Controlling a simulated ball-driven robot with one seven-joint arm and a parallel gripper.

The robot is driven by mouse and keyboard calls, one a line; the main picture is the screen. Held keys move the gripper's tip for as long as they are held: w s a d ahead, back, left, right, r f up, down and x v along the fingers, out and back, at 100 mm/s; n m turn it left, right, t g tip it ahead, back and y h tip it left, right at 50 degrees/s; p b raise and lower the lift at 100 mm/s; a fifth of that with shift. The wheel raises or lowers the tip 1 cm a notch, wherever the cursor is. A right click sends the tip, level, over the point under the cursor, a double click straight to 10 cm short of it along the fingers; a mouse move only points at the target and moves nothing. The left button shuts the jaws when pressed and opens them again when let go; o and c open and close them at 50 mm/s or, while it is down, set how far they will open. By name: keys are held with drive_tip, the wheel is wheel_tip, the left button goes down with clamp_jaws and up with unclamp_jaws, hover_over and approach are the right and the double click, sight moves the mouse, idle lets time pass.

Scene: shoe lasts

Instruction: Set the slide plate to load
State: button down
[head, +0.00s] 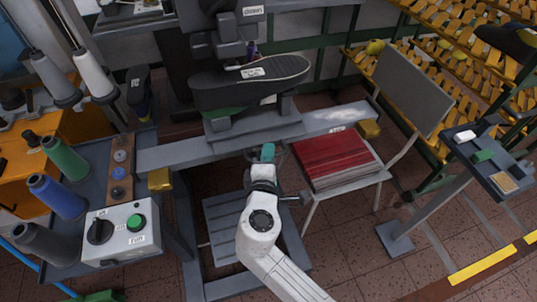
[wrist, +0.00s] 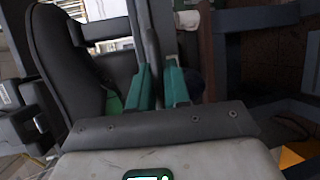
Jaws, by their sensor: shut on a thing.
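The slide plate (head: 255,130) is a grey plate on a long grey rail (head: 185,154), near the rail's middle and under the machine's head. A dark last (head: 240,90) with a small label stands on it. A white tag (head: 337,131) lies on the rail's right part; its lettering is too small to read surely. My gripper (head: 267,153) is at the plate's near side. In the wrist view its green fingers (wrist: 158,88) are shut on a grey bar (wrist: 148,35), apparently the slide plate's handle. The bar's grip point is partly hidden by the fingers.
Brass-coloured blocks stand at the rail's left end (head: 160,180) and right end (head: 369,129). A chair with red sheets (head: 330,158) is close on the right. A control box (head: 120,233) and thread spools (head: 65,158) are on the left bench.

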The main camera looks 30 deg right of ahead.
drive_tip(key=shift+d, duration=0.1)
drive_tip(key=s+d+p, duration=0.1)
drive_tip(key=d, duration=0.6)
drive_tip(key=s+d+p, duration=0.1)
drive_tip(key=d, duration=0.6)
drive_tip(key=s+d, duration=0.1)
drive_tip(key=d, duration=0.7)
drive_tip(key=shift+s+d+p, duration=0.1)
drive_tip(key=shift+s+p, duration=0.3)
drive_tip(key=c, duration=1.3)
unclamp_jaws()
drive_tip(key=shift+d, duration=0.2)
drive_tip(key=shift+c, duration=0.2)
drive_tip(key=shift+o, duration=0.9)
drive_tip(key=shift+a, duration=0.1)
drive_tip(key=b+v, duration=0.2)
drive_tip(key=v, duration=0.8)
drive_tip(key=shift+s+a, duration=0.25)
drive_tip(key=shift+s, duration=0.05)
